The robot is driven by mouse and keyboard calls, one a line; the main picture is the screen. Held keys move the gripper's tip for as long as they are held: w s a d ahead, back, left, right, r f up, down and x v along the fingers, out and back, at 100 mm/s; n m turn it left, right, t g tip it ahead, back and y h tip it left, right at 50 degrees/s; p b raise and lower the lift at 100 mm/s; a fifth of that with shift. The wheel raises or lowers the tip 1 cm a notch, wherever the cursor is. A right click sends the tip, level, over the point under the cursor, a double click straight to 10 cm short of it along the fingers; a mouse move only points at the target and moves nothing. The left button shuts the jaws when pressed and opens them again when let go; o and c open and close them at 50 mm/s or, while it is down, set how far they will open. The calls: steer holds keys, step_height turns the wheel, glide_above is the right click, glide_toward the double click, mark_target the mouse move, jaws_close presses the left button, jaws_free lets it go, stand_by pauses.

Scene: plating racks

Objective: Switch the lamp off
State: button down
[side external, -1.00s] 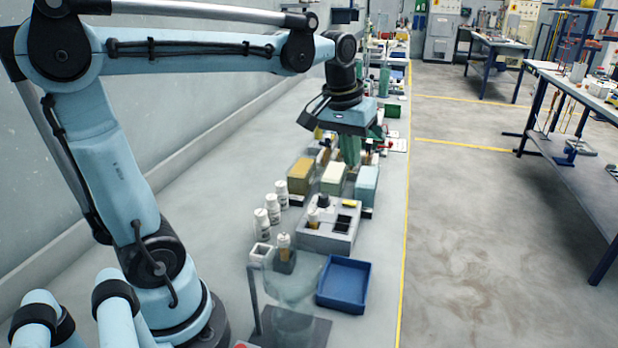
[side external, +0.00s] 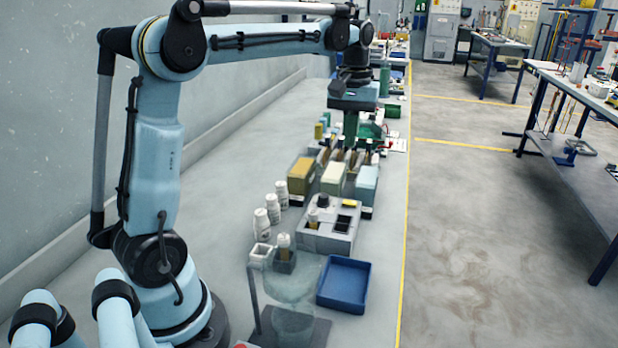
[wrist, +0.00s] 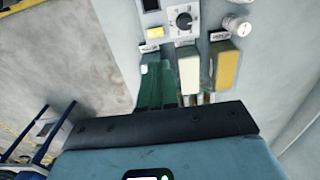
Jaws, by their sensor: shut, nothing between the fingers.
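No lamp can be made out for certain in either view. A grey box (side external: 325,238) on the bench has a black knob (side external: 324,200), a yellow piece (side external: 349,203) and dark slots on top. In the wrist view the knob (wrist: 184,20) and the yellow piece (wrist: 154,32) show near the top edge. My gripper (side external: 350,145) points down with its green fingers shut and empty. It is beyond the grey box and the row of coloured blocks, above some brown upright pieces. In the wrist view the green fingers (wrist: 156,82) show beside the blocks.
Brown (side external: 301,172), cream (side external: 334,179) and light blue (side external: 367,184) blocks stand between my gripper and the grey box. Several white bottles (side external: 274,206) stand left of the box. A blue tray (side external: 345,302) and a clear vessel (side external: 291,285) are nearer the camera.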

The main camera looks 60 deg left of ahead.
mark_target(354, 202)
step_height(354, 202, down, 14)
steer(key=shift+f, duration=0.1)
stand_by(0.6)
steer(key=shift+s+a+f, duration=0.1)
steer(key=shift+s+f, duration=0.05)
steer(key=shift+f, duration=0.05)
steer(key=shift+f+t+h, duration=0.1)
steer(key=shift+t+h, duration=0.3)
steer(key=shift+w, duration=0.2)
steer(key=shift+w+d+r, duration=0.2)
steer(key=shift+w+d, duration=0.35)
steer(key=shift+d, duration=0.2)
step_height(354, 202, up, 14)
steer(key=s+a, duration=0.1)
stand_by(0.4)
